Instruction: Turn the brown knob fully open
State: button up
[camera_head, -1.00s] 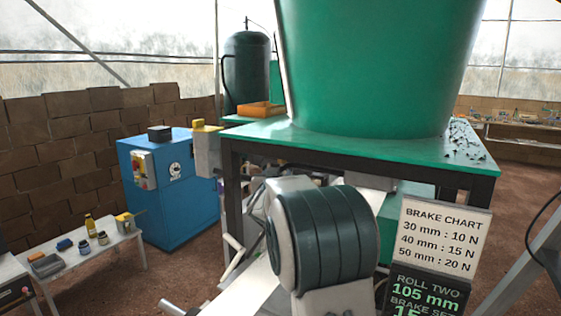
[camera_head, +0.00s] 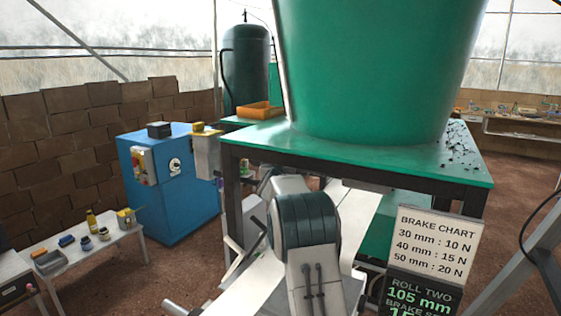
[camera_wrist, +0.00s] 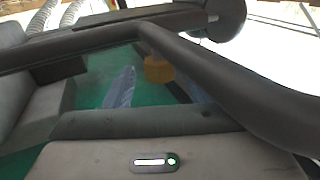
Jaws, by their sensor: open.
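No knob that is clearly brown shows in the head view. In the wrist view a small ochre-brown blocky piece (camera_wrist: 158,70) shows beyond dark bars; I cannot tell whether it is the brown knob. My gripper is open and shows only in part in the wrist view, as dark close-up parts above a pale housing with a green light. In the head view my white and dark-banded arm link hides the gripper.
A green-topped table (camera_head: 240,140) carries a large green tub (camera_head: 375,70). A blue cabinet (camera_head: 180,205) with a dial stands at left, near a white bench (camera_head: 110,240) with small jars. A brake chart sign (camera_head: 437,235) stands front right.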

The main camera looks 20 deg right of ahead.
jog(key=shift+w+d, duration=0.1)
jog(key=shift+w, duration=0.1)
jog(key=c, duration=1)
jog(key=shift+o, duration=0.2)
jog(key=b, duration=0.3)
jog(key=shift+f+n+t+y, duration=0.15)
jog(key=shift+n+t+y, duration=0.15)
jog(key=shift+y, duration=0.1)
jog(key=b, duration=0.2)
jog(key=n+y+b, duration=0.1)
jog(key=b, duration=0.1)
jog(key=shift+s+d+r+y, duration=0.1)
jog(key=shift+r+y, duration=0.1)
jog(key=shift+y, duration=0.1)
jog(key=o, duration=1)
jog(key=shift+c, duration=0.2)
